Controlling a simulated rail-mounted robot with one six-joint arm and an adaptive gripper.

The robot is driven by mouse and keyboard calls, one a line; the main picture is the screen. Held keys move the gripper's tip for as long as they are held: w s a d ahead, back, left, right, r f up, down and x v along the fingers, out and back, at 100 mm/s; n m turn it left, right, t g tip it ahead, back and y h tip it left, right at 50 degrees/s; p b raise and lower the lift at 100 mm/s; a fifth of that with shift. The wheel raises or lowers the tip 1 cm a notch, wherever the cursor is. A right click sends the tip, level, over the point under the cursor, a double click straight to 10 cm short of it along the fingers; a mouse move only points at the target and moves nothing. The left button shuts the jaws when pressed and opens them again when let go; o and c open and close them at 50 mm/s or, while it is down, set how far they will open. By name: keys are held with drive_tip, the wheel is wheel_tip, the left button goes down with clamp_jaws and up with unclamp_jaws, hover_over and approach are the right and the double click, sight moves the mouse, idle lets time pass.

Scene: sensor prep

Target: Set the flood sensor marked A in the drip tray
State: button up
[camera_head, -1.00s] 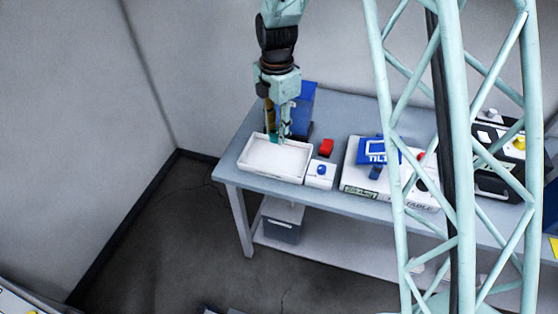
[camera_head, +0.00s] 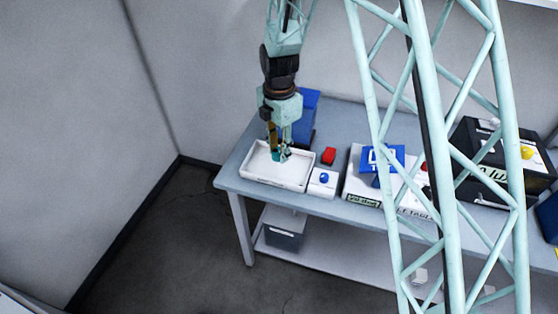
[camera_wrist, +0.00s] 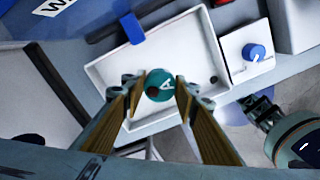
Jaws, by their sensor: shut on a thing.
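The flood sensor is a teal disc with a white letter A (camera_wrist: 160,86), seen between my fingertips in the wrist view. My gripper (camera_wrist: 159,84) is shut on it. In the head view my gripper (camera_head: 279,154) points down inside the outline of the drip tray, a shallow white rectangular tray (camera_head: 262,171) on the table's left end. The tray's white floor and rim (camera_wrist: 196,48) lie beneath the sensor in the wrist view. I cannot tell whether the sensor touches the tray floor.
A blue tab (camera_wrist: 132,28) shows at the tray's edge. Further right are a white labelled case and a black case (camera_head: 488,165).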

sight(279, 167)
drive_tip(key=shift+f, duration=0.4)
drive_tip(key=shift+f, duration=1.9)
drive_tip(key=shift+f, duration=0.15)
drive_tip(key=o, duration=0.9)
drive_tip(key=shift+r, duration=6.15)
